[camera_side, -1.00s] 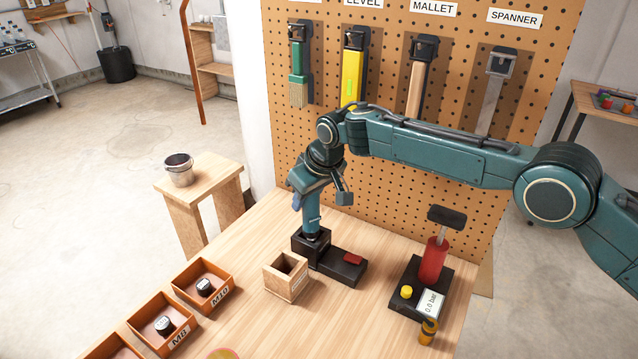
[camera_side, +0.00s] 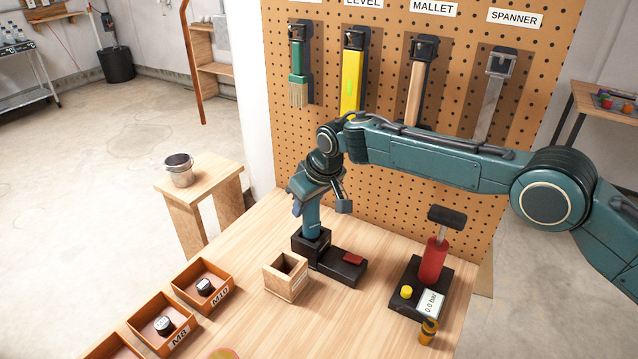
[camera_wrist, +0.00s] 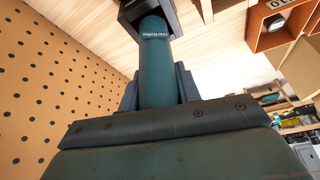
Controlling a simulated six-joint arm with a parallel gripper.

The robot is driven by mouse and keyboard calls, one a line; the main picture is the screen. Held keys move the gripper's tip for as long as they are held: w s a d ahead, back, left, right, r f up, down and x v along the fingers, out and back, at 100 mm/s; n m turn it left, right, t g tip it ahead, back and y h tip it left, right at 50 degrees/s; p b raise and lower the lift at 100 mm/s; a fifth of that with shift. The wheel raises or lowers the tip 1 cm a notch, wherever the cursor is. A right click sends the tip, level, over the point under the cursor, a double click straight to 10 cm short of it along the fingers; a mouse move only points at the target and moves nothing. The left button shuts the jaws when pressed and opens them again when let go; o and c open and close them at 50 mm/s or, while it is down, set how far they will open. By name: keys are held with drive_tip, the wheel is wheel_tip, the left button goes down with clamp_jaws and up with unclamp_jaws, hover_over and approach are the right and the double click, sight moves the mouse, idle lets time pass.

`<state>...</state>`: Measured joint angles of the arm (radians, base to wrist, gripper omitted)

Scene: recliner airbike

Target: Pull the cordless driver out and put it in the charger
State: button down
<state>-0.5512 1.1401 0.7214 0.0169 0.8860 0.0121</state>
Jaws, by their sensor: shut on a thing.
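The cordless driver (camera_side: 312,222) shows as an upright teal handle; in the wrist view it is a teal cylinder (camera_wrist: 156,60) with a white label. My gripper (camera_side: 311,198) is shut on its upper part, and the dark fingers (camera_wrist: 158,88) flank it in the wrist view. The charger (camera_side: 341,271) is a black block with a red patch and a raised square socket at its left end. The driver's lower end meets the socket and its tip is hidden inside. I cannot tell whether it is fully seated.
An open wooden box (camera_side: 285,282), apparently empty, stands just left of the charger. A red hand pump (camera_side: 433,262) on a black base stands to the right. Orange bins (camera_side: 205,283) line the front left. A pegboard (camera_side: 391,178) with hung tools rises behind.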

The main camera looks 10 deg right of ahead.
drive_tip(key=shift+f, duration=0.3)
drive_tip(key=c, duration=0.9)
unclamp_jaws()
drive_tip(key=shift+f, duration=0.1)
drive_tip(key=v, duration=1.4)
drive_tip(key=shift+w, duration=0.1)
